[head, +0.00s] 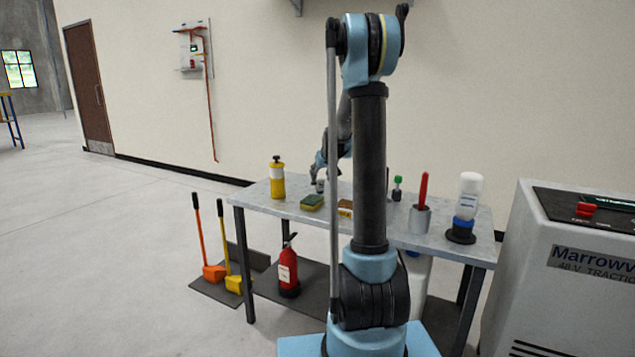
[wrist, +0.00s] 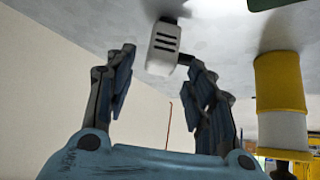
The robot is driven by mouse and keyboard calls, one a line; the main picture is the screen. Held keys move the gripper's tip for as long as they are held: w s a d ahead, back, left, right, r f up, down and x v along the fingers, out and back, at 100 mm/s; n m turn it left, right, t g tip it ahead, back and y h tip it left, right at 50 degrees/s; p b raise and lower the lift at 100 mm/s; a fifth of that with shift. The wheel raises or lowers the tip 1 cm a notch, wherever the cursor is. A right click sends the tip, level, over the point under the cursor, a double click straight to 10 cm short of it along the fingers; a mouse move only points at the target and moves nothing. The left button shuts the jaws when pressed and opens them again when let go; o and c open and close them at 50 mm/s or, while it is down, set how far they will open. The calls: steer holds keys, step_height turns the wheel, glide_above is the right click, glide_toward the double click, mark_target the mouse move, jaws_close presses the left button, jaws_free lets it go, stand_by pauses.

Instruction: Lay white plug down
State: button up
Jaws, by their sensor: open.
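The white plug (wrist: 163,48) is a small white block with dark slots and a short dark stub on its right side. In the wrist view, which looks upside down, it is at the table surface, beyond and between my fingertips. Its far end meets a dark shadow; I cannot tell whether it fully rests on the table. My gripper (wrist: 161,60) is open, with a clear gap on the left and the stub close to the right fingertip. In the head view my gripper (head: 320,168) is low over the table, with the small pale plug (head: 321,186) just below it.
The grey table (head: 255,197) holds a yellow-and-white bottle (head: 277,182), also in the wrist view (wrist: 281,95). A green-and-yellow sponge (head: 312,202), a brown block (head: 345,208), a grey cup (head: 420,219) and a white bottle (head: 469,190) stand nearby. My arm hides the table's middle.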

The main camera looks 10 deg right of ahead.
steer(key=a+v, duration=0.1)
steer(key=v, duration=0.6)
steer(key=s+r+g, duration=0.1)
steer(key=s+g, duration=0.1)
steer(key=s, duration=1.3)
steer(key=s+f+g, duration=0.1)
steer(key=s+f, duration=0.3)
steer(key=s, duration=0.8)
steer(key=s+f+m+g, duration=0.1)
steer(key=s+f, duration=0.4)
steer(key=s, duration=0.6)
steer(key=s+a+f+g+h, duration=0.1)
steer(key=s+f, duration=0.3)
steer(key=s, duration=0.8)
steer(key=shift+s+f+g, duration=0.3)
steer(key=shift+g, duration=0.1)
steer(key=shift+a, duration=0.1)
